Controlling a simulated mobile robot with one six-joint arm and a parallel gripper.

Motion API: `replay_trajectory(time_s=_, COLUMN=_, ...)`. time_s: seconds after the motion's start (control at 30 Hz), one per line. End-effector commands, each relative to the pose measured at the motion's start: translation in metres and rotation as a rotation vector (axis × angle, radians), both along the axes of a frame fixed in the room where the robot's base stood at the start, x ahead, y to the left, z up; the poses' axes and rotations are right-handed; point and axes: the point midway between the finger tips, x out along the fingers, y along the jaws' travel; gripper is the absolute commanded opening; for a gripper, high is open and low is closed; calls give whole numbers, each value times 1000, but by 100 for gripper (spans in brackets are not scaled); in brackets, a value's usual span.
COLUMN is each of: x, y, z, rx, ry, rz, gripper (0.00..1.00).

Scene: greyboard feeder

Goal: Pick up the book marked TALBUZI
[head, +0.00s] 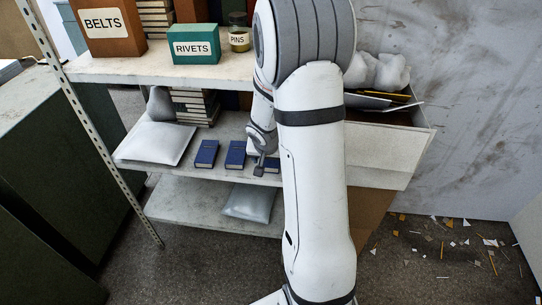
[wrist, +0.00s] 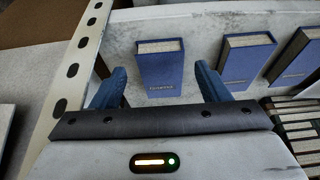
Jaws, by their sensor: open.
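Several blue books with pale page edges lie on the middle shelf. In the wrist view one blue book (wrist: 160,72) lies ahead of my gripper (wrist: 157,85), in the gap between the two blue fingers and slightly beyond their tips. The fingers are apart and hold nothing. Its small lettering is too blurred to read surely, so I cannot tell which book is TALBUZI. A second blue book (wrist: 247,58) and a third (wrist: 296,58) lie to the right. In the head view my gripper (head: 260,168) is at the rightmost book, partly hidden by my arm.
A perforated shelf post (wrist: 75,60) stands close left of my gripper in the wrist view. A stack of books (wrist: 292,122) lies at lower right. In the head view a white cushion-like packet (head: 157,142) lies left, and the upper shelf (head: 150,68) overhangs.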

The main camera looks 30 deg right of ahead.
Motion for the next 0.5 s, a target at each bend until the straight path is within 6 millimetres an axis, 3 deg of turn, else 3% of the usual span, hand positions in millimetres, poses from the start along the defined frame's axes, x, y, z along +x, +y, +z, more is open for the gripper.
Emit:
replay_trajectory(time_s=0.23, x=11, y=-7, z=-37, rx=0, ry=2, rz=1, gripper=69)
replay_trajectory(time_s=0.5, x=15, y=-10, z=-45, rx=0, ry=0, rz=1, gripper=69)
